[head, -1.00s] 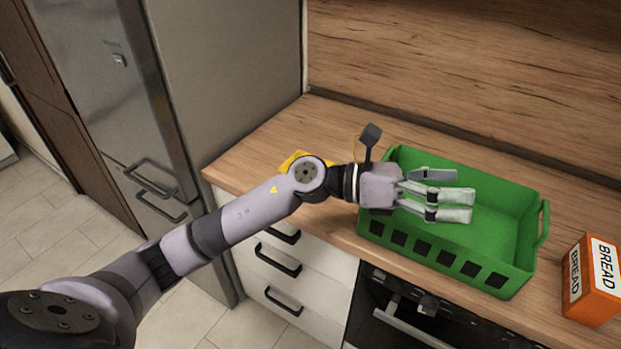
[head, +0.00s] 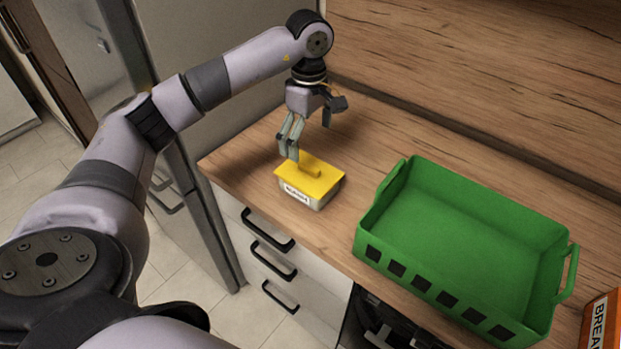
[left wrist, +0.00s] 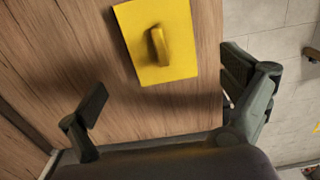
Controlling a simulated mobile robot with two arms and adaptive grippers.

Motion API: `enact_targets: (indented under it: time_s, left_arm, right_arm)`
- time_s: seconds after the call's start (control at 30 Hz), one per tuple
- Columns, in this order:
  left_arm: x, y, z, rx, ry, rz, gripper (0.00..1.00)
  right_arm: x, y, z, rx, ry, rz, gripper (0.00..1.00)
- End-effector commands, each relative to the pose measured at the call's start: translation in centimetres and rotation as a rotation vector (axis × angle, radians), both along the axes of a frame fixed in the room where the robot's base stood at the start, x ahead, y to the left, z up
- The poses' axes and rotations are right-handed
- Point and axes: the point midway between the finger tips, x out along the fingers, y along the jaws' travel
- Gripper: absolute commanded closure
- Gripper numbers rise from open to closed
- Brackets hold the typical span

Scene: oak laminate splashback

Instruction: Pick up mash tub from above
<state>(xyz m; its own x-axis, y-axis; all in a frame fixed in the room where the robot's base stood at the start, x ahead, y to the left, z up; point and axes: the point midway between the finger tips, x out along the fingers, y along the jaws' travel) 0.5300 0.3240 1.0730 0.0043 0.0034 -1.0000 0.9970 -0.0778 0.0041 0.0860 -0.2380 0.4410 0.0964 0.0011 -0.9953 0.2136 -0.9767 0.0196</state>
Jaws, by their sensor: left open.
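The mash tub (head: 309,183) is a small pale box with a yellow lid, a raised yellow handle and a label on its front. It sits on the wooden counter near the front edge, left of the green crate. In the left wrist view the yellow lid (left wrist: 178,62) and its handle show from above. My left gripper (head: 308,146) points down above the tub's back part, open and empty. Its fingers also show spread apart in the left wrist view (left wrist: 170,105), with the tub beyond them. My right gripper is not in view.
An empty green crate (head: 400,180) stands on the counter to the right. An orange bread box (head: 601,322) is at the right edge. A fridge stands left of the counter, and a wooden splashback (head: 480,70) rises behind. Bare counter lies between tub and crate.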

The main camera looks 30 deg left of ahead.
Motion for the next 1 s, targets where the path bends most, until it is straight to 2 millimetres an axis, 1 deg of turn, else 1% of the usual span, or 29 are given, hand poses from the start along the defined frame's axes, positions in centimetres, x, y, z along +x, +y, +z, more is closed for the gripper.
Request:
enact_targets:
  time_s: [0.03, 0.1, 0.17, 0.27, 0.33, 0.43, 0.53, 0.63, 0.73, 0.83, 0.9, 1.0]
  left_arm:
    - [-0.1, 0.0, -1.0, -0.001, 0.006, -0.001, 0.03]
    - [-0.2, 0.0, -2.5, -0.001, 0.006, -0.001, 0.03]
    - [-0.1, -0.1, -3.8, -0.001, 0.006, -0.001, 0.03]
    - [-0.1, -0.1, -5.7, -0.002, 0.004, 0.0, 0.03]
    - [-0.1, -0.1, -6.6, -0.003, 0.003, 0.001, 0.03]
    - [0.0, -0.1, -7.5, -0.002, 0.001, 0.0, 0.03]
    - [-0.1, -0.1, -8.0, -0.002, 0.0, -0.001, 0.03]
    - [-0.4, -0.1, -8.9, -0.003, 0.005, -0.001, 0.03]
    - [-0.7, -0.1, -10.4, -0.004, 0.006, -0.001, 0.03]
    - [-0.6, -0.1, -12.0, -0.004, 0.002, 0.0, 0.03]
    - [-0.6, -0.1, -12.6, -0.004, 0.002, 0.0, 0.03]
    - [-0.5, -0.1, -13.0, -0.003, 0.0, -0.001, 0.03]
  right_arm:
    - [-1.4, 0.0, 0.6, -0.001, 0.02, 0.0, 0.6]
    - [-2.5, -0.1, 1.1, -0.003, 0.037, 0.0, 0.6]
    - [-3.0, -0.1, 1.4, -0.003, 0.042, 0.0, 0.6]
    - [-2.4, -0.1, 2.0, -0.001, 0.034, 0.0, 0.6]
    - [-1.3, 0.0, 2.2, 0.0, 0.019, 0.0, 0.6]
    - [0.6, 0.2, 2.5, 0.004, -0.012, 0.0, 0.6]
    - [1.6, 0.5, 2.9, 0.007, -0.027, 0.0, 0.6]
    - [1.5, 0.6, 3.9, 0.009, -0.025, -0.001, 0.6]
    - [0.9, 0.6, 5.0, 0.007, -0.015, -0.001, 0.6]
    - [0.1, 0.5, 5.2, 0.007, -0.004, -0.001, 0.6]
    - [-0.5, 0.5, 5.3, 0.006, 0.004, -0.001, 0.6]
    - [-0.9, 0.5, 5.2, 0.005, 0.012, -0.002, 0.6]
